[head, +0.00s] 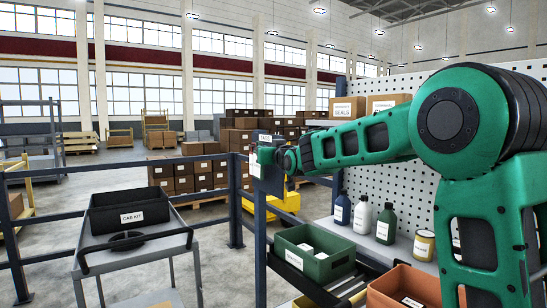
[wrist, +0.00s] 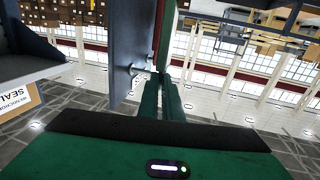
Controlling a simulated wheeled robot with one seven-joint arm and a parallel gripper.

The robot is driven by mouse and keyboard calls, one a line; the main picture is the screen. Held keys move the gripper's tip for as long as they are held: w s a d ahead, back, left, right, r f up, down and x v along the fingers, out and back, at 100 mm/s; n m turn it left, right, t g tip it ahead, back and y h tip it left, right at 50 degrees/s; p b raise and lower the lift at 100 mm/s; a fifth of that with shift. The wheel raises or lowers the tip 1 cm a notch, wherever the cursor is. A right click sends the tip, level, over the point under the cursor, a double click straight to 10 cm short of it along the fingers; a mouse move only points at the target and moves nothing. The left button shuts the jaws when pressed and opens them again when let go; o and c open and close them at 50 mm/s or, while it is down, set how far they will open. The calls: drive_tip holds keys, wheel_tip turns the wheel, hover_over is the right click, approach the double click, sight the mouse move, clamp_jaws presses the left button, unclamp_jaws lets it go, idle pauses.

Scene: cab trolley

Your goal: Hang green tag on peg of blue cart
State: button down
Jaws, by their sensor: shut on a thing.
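My gripper (wrist: 168,75) shows in the wrist view as two dark green fingers close together, pointing away from the camera. At their tips is a thin green piece (wrist: 168,38), seen edge-on, which looks like the green tag; the fingers are shut on it. Just left of it stands a blue-grey upright panel (wrist: 128,40) with a short metal peg (wrist: 136,69) near its lower edge. Whether the tag touches the peg cannot be told.
A red strip (wrist: 158,25) lies beside the green piece.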

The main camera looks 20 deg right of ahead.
drive_tip(key=d, duration=0.2)
drive_tip(key=w+d+f, duration=0.1)
drive_tip(key=shift+d, duration=0.15)
drive_tip(key=shift+f, duration=0.15)
